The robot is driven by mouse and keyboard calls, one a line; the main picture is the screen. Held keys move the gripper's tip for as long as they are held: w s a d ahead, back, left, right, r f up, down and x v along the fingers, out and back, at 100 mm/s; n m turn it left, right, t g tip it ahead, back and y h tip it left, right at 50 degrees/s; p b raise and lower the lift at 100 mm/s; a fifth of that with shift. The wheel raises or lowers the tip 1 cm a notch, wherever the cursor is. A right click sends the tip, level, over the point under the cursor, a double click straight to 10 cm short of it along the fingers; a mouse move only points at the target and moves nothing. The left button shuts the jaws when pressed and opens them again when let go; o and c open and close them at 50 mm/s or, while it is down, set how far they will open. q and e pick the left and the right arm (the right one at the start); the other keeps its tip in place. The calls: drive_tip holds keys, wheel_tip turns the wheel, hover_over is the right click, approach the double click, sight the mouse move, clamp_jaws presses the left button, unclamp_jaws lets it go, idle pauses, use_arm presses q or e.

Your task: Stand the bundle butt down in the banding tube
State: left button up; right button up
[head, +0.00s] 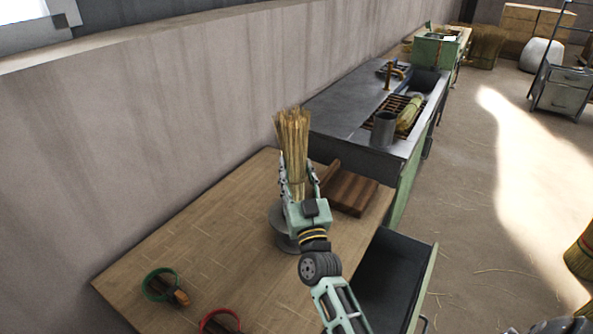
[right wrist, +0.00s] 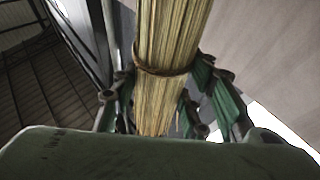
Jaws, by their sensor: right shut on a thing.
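The straw bundle (head: 294,145) stands roughly upright over the wooden table, its loose bristles fanned at the top. My right gripper (head: 299,180) is shut around its lower part. In the right wrist view the bundle (right wrist: 168,60) has a cord tied round it and lies between the fingers. A grey round piece (head: 281,228), which may be the banding tube, stands on the table just behind and below the gripper. The gripper hides much of it and the bundle's lower end, so I cannot tell whether the butt is inside. My left gripper is not in view.
An open drawer (head: 395,275) juts out right. A sink counter (head: 340,105) with a grey cylinder (head: 383,129) stands beyond.

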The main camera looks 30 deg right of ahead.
sight(297, 196)
drive_tip(key=shift+f+b, duration=2.45)
drive_tip(key=shift+f, duration=1.1)
drive_tip(key=o, duration=1.1)
drive_tip(key=shift+c, duration=0.2)
drive_tip(key=shift+s, duration=0.1)
drive_tip(key=v, duration=1.1)
drive_tip(key=shift+s+f, duration=0.15)
drive_tip(key=shift+s, duration=0.2)
drive_tip(key=shift+a, duration=0.1)
